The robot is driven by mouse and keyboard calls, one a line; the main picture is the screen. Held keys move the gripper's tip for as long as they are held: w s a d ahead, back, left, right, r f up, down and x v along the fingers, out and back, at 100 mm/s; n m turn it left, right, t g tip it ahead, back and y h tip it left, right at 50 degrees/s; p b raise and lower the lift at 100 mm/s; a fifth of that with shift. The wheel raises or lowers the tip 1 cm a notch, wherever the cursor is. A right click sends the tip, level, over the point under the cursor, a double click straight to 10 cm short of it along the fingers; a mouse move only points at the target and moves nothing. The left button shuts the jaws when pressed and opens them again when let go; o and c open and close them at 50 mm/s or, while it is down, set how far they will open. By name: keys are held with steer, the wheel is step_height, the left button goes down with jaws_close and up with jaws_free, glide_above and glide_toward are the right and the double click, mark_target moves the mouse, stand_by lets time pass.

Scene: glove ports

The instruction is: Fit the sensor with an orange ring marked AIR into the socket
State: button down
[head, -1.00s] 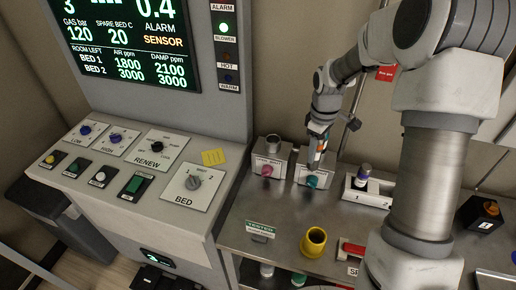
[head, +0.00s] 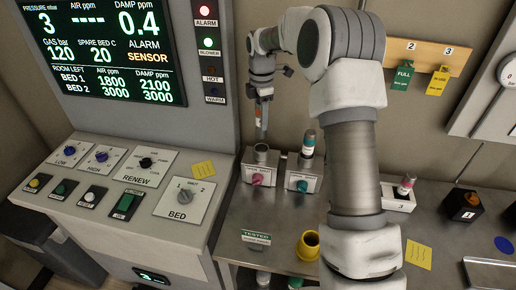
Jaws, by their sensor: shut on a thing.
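My gripper (head: 262,101) is small in the head view, shut on a slim grey sensor (head: 261,128) with an orange band near its top. Its lettering is too small to read. The sensor hangs roughly upright, its lower end just above the open round socket (head: 261,148) in the picture. Whether it touches the rim I cannot tell. This socket tops the left grey box, which has a pink knob (head: 257,179). The right box (head: 304,173), with a teal knob, holds an upright sensor with a teal ring (head: 308,142).
A white holder (head: 398,200) with a pink-ringed sensor (head: 406,184) stands right of my arm. A yellow cup (head: 308,246) stands near the bench front. A black box (head: 464,206) is further right. The control panel (head: 112,190) borders the left; its screen (head: 98,45) shows a SENSOR alarm.

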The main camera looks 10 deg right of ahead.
step_height(320, 180, down, 8)
steer(key=shift+f+p, duration=0.15)
steer(key=shift+p, duration=0.45)
steer(key=shift+f, duration=0.1)
steer(key=shift+c, duration=2.1)
jaws_free()
